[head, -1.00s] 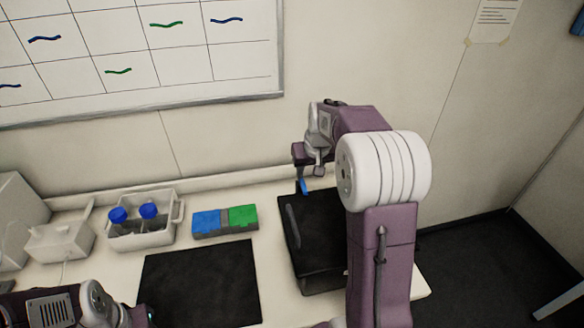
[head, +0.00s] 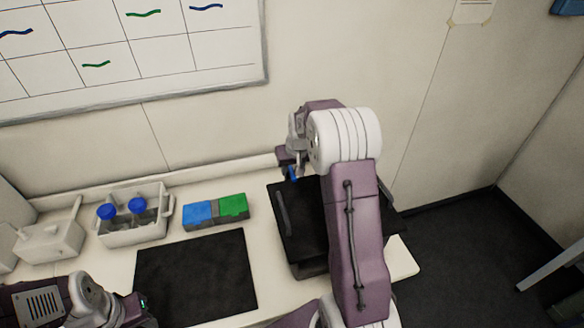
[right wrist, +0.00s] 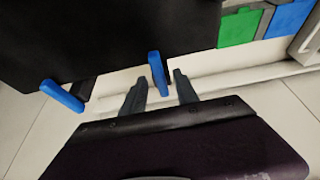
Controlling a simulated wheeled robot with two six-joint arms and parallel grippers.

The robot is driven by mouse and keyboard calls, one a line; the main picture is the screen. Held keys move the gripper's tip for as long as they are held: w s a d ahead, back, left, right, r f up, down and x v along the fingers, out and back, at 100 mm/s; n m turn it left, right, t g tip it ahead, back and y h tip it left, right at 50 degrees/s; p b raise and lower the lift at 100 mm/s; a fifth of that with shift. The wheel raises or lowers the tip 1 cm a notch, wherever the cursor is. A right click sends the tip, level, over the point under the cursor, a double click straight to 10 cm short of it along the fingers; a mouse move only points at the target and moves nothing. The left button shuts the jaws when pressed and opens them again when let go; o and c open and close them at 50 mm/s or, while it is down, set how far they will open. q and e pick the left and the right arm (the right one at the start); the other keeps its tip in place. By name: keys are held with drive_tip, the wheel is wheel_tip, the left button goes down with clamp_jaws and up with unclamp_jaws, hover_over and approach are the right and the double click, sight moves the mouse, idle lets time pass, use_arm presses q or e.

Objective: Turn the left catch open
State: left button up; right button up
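A black box (head: 312,248) stands at the right end of the bench. Its left catch (head: 293,173) is a small blue lever at the far edge. In the right wrist view this blue lever (right wrist: 157,72) sticks out across the box edge, between the fingers of my right gripper (right wrist: 160,92). The fingers are open, with slim gaps beside the lever. A second blue catch (right wrist: 62,97) shows at the left there, slanted to the edge; in the head view my right arm hides it. My left gripper (head: 146,306) is low at the left, its fingers unclear.
A black mat (head: 196,278) lies left of the box. Behind it are a blue and green block (head: 216,209) and a white carrier (head: 135,235) with blue-capped bottles. The wall stands close behind the box.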

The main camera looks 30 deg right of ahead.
drive_tip(key=shift+w, duration=0.1)
clamp_jaws()
